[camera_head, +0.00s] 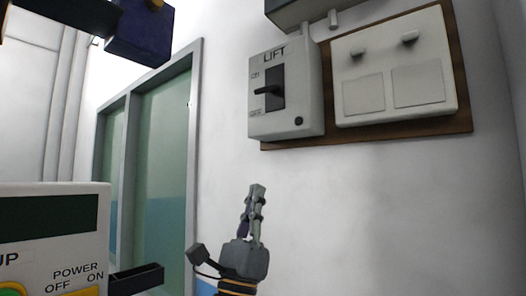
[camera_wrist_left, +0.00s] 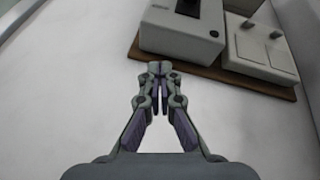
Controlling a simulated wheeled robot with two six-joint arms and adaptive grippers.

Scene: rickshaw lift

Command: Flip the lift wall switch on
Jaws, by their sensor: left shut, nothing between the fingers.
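The lift switch box (camera_head: 308,95) is a grey box marked LIFT on the white wall, in the upper middle of the head view. Its black lever (camera_head: 268,91) sticks out to the left from a dark plate, between the ON mark above and a lower mark. My left gripper (camera_head: 257,188) is below and slightly left of the box, pointing up, shut and empty, apart from it. In the left wrist view the left gripper (camera_wrist_left: 159,68) points toward the switch box (camera_wrist_left: 178,44), whose dark plate is cut by the top edge. My right gripper is not in view.
A white double switch panel (camera_head: 390,105) is on the same brown backboard (camera_head: 420,129), right of the switch box. A grey box (camera_head: 305,10) hangs above. A green-blue framed door (camera_head: 162,150) is at left. A POWER control panel (camera_head: 50,255) stands at lower left.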

